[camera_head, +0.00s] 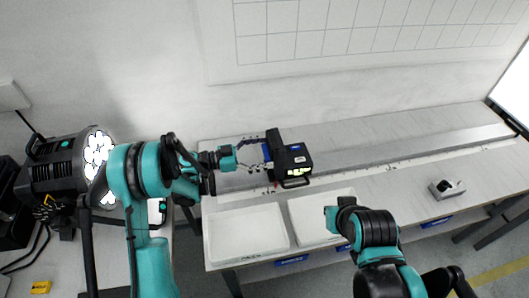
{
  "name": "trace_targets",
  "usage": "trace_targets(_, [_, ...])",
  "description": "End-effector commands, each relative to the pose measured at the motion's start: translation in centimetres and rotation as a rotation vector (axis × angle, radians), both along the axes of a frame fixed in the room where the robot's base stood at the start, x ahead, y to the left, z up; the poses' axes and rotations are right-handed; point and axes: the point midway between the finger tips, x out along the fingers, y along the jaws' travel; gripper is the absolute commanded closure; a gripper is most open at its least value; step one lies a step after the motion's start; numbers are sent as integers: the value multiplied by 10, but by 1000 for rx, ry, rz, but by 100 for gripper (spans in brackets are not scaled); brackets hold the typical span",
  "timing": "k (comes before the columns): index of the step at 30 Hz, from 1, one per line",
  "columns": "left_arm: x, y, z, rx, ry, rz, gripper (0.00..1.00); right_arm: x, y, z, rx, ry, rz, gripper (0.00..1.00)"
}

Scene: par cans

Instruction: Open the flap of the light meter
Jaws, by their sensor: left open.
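The light meter (297,158) is a small black box with lit yellow-green markings, standing on the long grey bench. A dark plate (273,138) stands up at its left rear edge and looks like the flap; its exact angle is hard to tell. My left gripper (263,154) reaches in from the left, its thin fingers apart at the meter's left side. A small blue patch shows between the fingers and the meter. I cannot tell whether the fingers touch the meter. My right arm's dark and teal links show at the lower right, but no right fingers can be made out.
Two white trays (210,236) lie at the bench's front, below the meter. A small grey box with a black knob (447,187) sits at the right. A large par can (62,165) stands at the left. The bench between meter and grey box is mostly clear.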

Motion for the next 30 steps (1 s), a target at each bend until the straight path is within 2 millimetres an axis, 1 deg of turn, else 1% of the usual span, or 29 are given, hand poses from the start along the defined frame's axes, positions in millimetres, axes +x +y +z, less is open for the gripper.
trace_targets(2, [0, 0, 0, 0, 0, 0, 10, 0, 0, 0, 0, 0, 0, 100])
trace_targets(3, [0, 0, 0, 0, 0, 0, 21, 0, 0, 0, 0, 0, 0, 100])
trace_targets(5, [0, 0, 0, 0, 0, 0, 37, 0, 0, 0, 0, 0, 0, 100])
trace_targets(6, [0, 0, 0, 0, 0, 0, 47, 0, 0, 0, 0, 0, 0, 100])
trace_targets(8, [0, 0, 0, 0, 0, 0, 63, 0, 0, 0, 0, 0, 0, 100])
trace_targets(9, [0, 0, 0, 0, 0, 0, 74, 0, 0, 0, 0, 0, 0, 100])
trace_targets(14, [0, 1, 1, 6, 1, 0, 75, 0, 0, 1, 0, 0, 0, 100])
trace_targets(20, [-1, 4, 6, 58, 13, -1, 75, 0, 0, 10, 0, 0, 0, 100])
trace_targets(26, [-2, 10, 15, 182, 36, -2, 75, 0, 0, 30, 0, 0, 0, 100])
trace_targets(30, [-4, 15, 22, 304, 61, -2, 75, 0, 0, 48, 0, 0, 0, 100])
